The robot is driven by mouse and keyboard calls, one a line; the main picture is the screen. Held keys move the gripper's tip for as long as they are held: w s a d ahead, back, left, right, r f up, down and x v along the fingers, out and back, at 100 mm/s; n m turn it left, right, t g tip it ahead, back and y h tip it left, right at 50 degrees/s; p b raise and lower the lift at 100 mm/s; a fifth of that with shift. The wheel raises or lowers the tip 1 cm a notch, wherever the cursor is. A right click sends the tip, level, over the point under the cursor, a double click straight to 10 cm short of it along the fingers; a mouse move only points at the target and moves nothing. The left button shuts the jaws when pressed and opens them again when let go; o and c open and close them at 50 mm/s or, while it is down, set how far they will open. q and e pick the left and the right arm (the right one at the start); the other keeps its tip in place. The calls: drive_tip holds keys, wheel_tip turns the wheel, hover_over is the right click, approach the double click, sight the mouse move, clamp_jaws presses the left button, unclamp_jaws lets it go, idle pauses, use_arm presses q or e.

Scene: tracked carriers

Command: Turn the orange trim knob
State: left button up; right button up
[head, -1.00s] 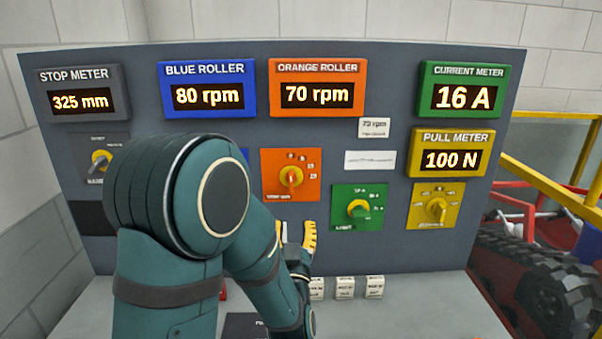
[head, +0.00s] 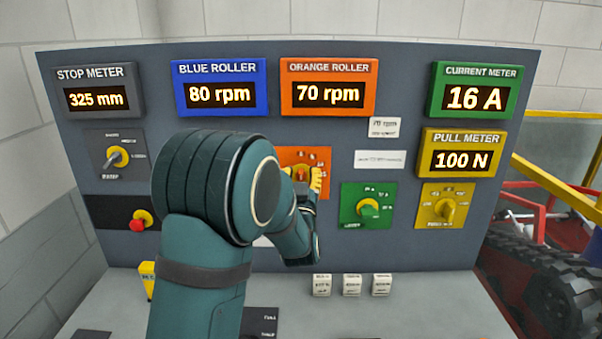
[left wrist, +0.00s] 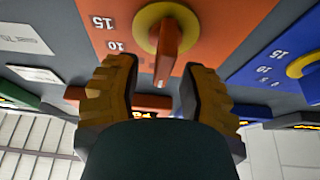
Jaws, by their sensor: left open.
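The orange trim knob (head: 300,172) is on the orange plate (head: 324,158) below the orange roller meter (head: 329,94), which reads 70 rpm. In the head view my left gripper (head: 303,183) is up at this plate and partly hides the knob. In the left wrist view the knob (left wrist: 167,40) has a yellow base and an orange bar. My open left gripper (left wrist: 160,72) has one finger on each side of the bar's near end, with gaps visible. I cannot tell whether either finger touches it. My right gripper is out of view.
A green knob (head: 367,208) and a yellow knob (head: 444,208) are to the right on the panel. A red button (head: 139,222) and a grey plate's knob (head: 117,156) are at left. Several white blocks (head: 351,284) stand on the ledge below.

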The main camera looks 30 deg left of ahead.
use_arm(q)
drive_tip(key=shift+w+a+r, duration=0.1)
drive_tip(key=shift+w+a, duration=0.05)
drive_tip(key=shift+w, duration=0.05)
clamp_jaws()
